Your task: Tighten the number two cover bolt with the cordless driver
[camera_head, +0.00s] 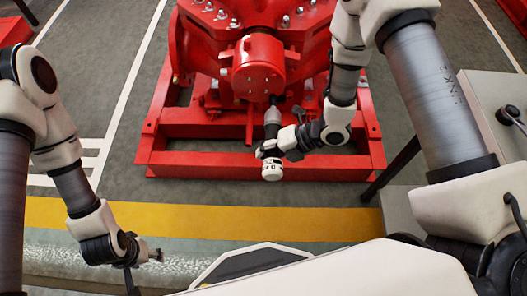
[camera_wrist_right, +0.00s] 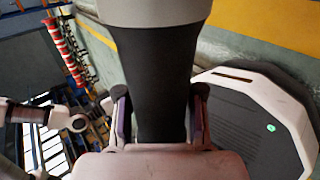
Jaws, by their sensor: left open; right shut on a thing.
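The cordless driver (camera_head: 272,131) has a white end, a dark handle and a grey nose. My right gripper (camera_head: 276,147) is shut on its handle, just in front of the red pumpset (camera_head: 259,65). The nose points up the picture at the underside of the round red cover, and the bit tip is close to it. I cannot tell whether the bit touches a bolt. The number two bolt cannot be picked out. In the right wrist view the dark handle (camera_wrist_right: 160,85) sits between both fingers. My left gripper (camera_head: 153,254) is open and empty at the lower left.
The red base frame (camera_head: 215,171) surrounds the pumpset's foot, below and beside the driver. A grey cabinet (camera_head: 490,110) stands at the right. A yellow floor stripe (camera_head: 200,217) crosses in front. The floor left of the frame is clear.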

